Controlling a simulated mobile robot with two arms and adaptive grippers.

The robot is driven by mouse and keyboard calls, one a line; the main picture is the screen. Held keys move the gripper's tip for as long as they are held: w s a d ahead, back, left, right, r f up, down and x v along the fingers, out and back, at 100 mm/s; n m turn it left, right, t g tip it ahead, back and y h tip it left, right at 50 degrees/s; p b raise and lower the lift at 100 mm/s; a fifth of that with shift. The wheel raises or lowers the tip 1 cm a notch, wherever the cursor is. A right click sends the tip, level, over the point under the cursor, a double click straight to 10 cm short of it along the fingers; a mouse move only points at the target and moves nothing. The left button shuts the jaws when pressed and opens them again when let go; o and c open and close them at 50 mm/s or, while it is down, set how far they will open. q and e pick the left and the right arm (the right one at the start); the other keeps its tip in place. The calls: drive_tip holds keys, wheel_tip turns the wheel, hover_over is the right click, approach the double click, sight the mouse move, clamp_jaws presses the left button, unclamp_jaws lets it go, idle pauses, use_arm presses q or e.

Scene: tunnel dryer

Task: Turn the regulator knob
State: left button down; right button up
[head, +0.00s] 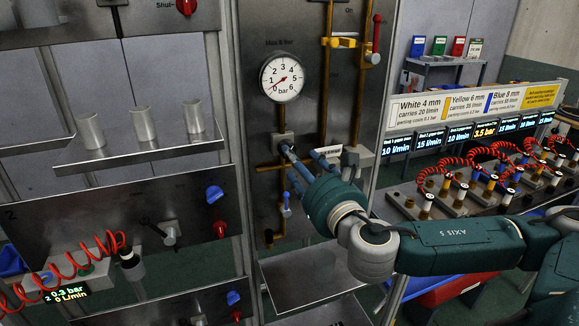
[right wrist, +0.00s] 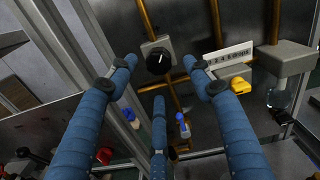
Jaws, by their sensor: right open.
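The regulator knob (right wrist: 157,61) is round and black with a white mark. It sits on a grey block on the panel, below the round pressure gauge (head: 282,79), whose red needle points near 0. In the head view the grey regulator block (head: 282,138) shows, with the knob partly hidden by my fingers. My right gripper (right wrist: 160,76) has three blue fingers. They are spread open, two tips either side of the knob and one below it, in front of the panel. I cannot tell if any tip touches the knob. My left gripper is not in view.
Brass pipes (head: 325,90) run up the panel beside the regulator. A small blue-handled valve (right wrist: 183,127) hangs below it, and a yellow knob (right wrist: 239,86) is to the right. A metal post stands left of the knob. A tray (head: 312,275) juts out below.

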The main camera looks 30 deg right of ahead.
use_arm(q)
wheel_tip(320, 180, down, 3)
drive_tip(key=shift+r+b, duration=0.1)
drive_tip(key=shift+b, duration=0.7)
use_arm(e)
drive_tip(key=x, duration=0.6)
drive_tip(key=shift+a+r, duration=0.1)
drive_tip(key=c, duration=1.1)
